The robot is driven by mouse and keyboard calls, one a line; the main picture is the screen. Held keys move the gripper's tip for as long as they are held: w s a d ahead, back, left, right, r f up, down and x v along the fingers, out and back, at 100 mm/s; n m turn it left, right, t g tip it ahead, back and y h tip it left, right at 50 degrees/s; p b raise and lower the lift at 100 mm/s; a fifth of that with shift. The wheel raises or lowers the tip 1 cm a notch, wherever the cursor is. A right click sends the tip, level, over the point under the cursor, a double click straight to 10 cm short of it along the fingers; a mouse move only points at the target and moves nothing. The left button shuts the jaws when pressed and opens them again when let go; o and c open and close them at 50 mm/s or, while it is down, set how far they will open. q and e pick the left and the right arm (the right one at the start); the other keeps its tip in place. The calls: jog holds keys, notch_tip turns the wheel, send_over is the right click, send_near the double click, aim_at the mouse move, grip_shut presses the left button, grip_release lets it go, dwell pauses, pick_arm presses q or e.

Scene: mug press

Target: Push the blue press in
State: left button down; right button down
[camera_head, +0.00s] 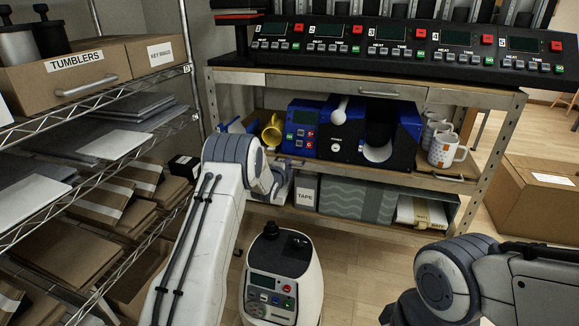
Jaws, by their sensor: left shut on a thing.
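My left gripper (284,187) is at the board's front edge, left of and below the press. It is shut at that edge, but its fingertips are mostly hidden by my wrist. A dark handle (447,177) shows on the board's front right. My right arm is at the lower right; its gripper is out of view.
A yellow mug (272,132) is left of the control box, and white mugs (443,150) stand right of the press. A row of heat controllers (400,45) is above. Wire shelving (95,150) fills the left. A cardboard box (540,195) is on the right.

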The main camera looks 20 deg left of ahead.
pick_arm(q)
jog(key=shift+a, duration=0.15)
jog(key=c, duration=0.9)
grip_release()
jog(key=shift+w, duration=0.1)
jog(key=shift+s, duration=0.3)
jog(key=p+v, duration=0.1)
jog(key=v, duration=0.9)
jog(key=shift+r, duration=0.1)
